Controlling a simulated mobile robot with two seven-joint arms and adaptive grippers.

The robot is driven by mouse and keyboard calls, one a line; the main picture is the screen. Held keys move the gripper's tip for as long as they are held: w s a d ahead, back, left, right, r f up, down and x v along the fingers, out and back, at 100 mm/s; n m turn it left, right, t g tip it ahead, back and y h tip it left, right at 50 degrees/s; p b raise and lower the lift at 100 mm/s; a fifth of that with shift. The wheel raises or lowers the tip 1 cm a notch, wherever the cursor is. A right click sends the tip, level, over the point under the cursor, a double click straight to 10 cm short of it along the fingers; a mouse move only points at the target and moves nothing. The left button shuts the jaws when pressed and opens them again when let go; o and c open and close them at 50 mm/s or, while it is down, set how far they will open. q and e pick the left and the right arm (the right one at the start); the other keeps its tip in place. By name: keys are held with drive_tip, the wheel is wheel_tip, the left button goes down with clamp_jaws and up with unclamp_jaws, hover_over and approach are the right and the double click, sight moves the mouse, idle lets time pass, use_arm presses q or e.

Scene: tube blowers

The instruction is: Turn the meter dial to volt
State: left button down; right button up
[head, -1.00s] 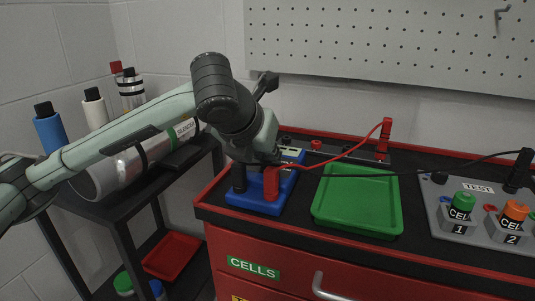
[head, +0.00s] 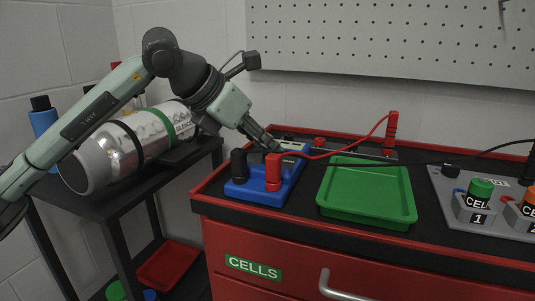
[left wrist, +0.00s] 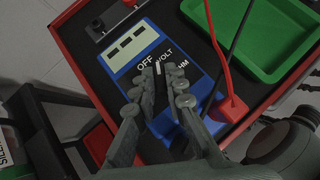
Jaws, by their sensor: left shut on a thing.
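The blue meter (head: 240,191) lies on the bench, left of the green tray. It shows large in the left wrist view (left wrist: 192,52), with a pale display and the words OFF, VOLT and a partly covered third label. My left gripper (head: 272,147) reaches down to the meter from the upper left. In the left wrist view its fingers (left wrist: 167,74) are closed around the small dark dial (left wrist: 160,82). A pale mark on the dial shows between the fingertips, just below VOLT. The fingers cover most of the dial. My right gripper is not in view.
A red plug (head: 273,172) and a black plug (head: 238,163) stand up from the meter's near end, close to my gripper. A red lead (head: 350,148) crosses behind the green tray (head: 366,222). A silver cylinder (head: 105,160) lies on the left shelf.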

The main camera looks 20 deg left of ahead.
use_arm(q)
drive_tip(key=shift+w+a+m+g+h, duration=0.15)
drive_tip(key=shift+m+g+h, duration=0.25)
drive_tip(key=shift+m, duration=0.2)
drive_tip(key=shift+m+h, duration=0.3)
drive_tip(key=shift+m, duration=0.3)
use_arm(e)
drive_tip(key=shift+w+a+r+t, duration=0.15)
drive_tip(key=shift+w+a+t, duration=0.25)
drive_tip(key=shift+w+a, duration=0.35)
use_arm(q)
drive_tip(key=shift+g, duration=0.3)
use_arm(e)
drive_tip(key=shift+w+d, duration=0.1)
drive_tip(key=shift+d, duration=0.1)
use_arm(q)
drive_tip(key=c, duration=1.6)
unclamp_jaws()
drive_tip(key=shift+o, duration=0.2)
drive_tip(key=v, duration=1.2)
drive_tip(key=shift+a, duration=0.1)
